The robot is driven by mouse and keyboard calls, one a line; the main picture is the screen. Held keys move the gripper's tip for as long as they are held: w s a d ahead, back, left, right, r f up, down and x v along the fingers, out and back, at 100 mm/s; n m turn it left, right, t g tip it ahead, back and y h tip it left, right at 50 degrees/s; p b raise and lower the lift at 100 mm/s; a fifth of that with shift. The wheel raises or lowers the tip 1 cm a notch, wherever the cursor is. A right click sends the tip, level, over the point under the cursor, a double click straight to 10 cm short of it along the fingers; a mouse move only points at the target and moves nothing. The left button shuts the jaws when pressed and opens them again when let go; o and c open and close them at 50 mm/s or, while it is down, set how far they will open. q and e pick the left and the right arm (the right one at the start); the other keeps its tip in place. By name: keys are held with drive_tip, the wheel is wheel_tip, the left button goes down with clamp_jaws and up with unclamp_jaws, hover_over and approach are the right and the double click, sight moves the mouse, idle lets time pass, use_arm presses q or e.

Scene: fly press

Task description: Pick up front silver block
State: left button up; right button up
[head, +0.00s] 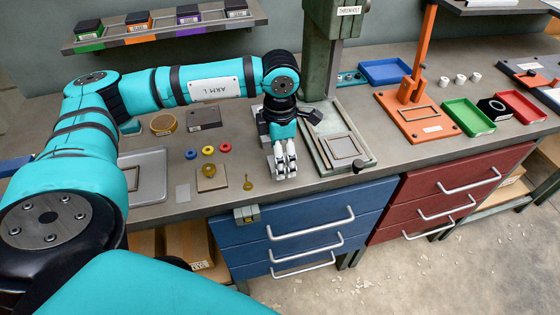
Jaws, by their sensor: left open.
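My left arm comes in from the left and reaches over the bench. Its gripper (285,148) points down near the front edge, left of the fly press base, and is open. Pale silver pieces (285,166) show side by side directly below my wrist, close to the bench's front. I cannot tell how much of this is a silver block and how much is my fingers. No grip on a block is visible. My right gripper is not in view.
The green press (320,60) stands just right of my gripper. Left are a small wooden board (211,184), coloured rings (208,150) and a grey tray (150,188). An orange stand (417,125) and green tray (468,117) are further right. Blue drawers (300,225) lie below.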

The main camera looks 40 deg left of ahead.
use_arm(q)
drive_tip(key=shift+f, duration=0.95)
drive_tip(key=c, duration=1.4)
